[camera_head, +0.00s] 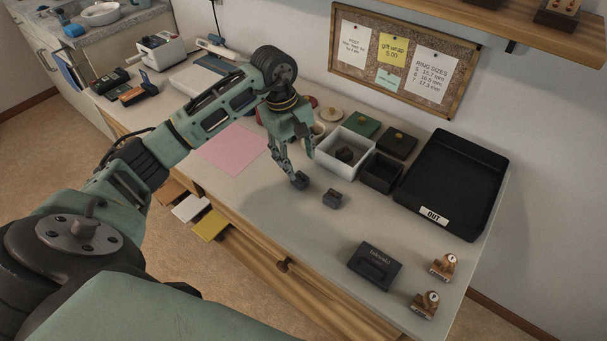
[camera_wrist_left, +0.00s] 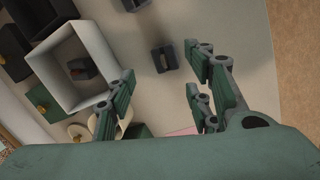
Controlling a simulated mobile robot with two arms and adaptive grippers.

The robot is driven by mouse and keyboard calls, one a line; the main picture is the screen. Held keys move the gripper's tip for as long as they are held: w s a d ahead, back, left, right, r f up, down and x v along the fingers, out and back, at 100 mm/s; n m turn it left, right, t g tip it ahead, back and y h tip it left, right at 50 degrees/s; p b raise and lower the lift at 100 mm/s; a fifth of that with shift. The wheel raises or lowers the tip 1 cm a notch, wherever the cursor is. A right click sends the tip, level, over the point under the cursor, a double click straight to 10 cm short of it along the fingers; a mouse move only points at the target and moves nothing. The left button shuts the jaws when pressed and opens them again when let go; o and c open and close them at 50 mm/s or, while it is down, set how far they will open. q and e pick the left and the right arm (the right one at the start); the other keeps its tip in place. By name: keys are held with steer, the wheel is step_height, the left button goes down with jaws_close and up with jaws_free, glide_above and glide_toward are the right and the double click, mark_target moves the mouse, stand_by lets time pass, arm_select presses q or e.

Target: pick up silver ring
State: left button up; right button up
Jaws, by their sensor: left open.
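I cannot make out a silver ring in either view. My left gripper (camera_head: 306,168) is open and points down over the desk, between the pink sheet and a small dark grey block. In the left wrist view, the gripper (camera_wrist_left: 160,78) shows its fingers spread with nothing between the tips. The small dark block (camera_head: 332,198) sits on the bare desk just right of the fingers, and it shows beyond them in the wrist view (camera_wrist_left: 164,58). A white open box (camera_head: 322,159) behind the gripper holds a dark item (camera_head: 345,154). My right gripper is not in view.
A small black open box (camera_head: 381,172) and a large black OUT tray (camera_head: 488,190) stand to the right. A dark case (camera_head: 375,266) and two small wooden pieces (camera_head: 443,266) lie near the front right. A pink sheet (camera_head: 231,149) lies left. The desk's front middle is clear.

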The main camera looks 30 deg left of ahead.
mark_target(299, 173)
arm_select(q)
steer(key=f, duration=0.1)
steer(key=f+p, duration=0.1)
steer(key=f, duration=0.1)
steer(key=shift+s+d+f, duration=0.2)
steer(key=shift+d+f, duration=0.05)
steer(key=shift+w+d+f, duration=0.1)
steer(key=shift+w+f, duration=0.1)
steer(key=shift+f, duration=1.05)
steer(key=c, duration=0.9)
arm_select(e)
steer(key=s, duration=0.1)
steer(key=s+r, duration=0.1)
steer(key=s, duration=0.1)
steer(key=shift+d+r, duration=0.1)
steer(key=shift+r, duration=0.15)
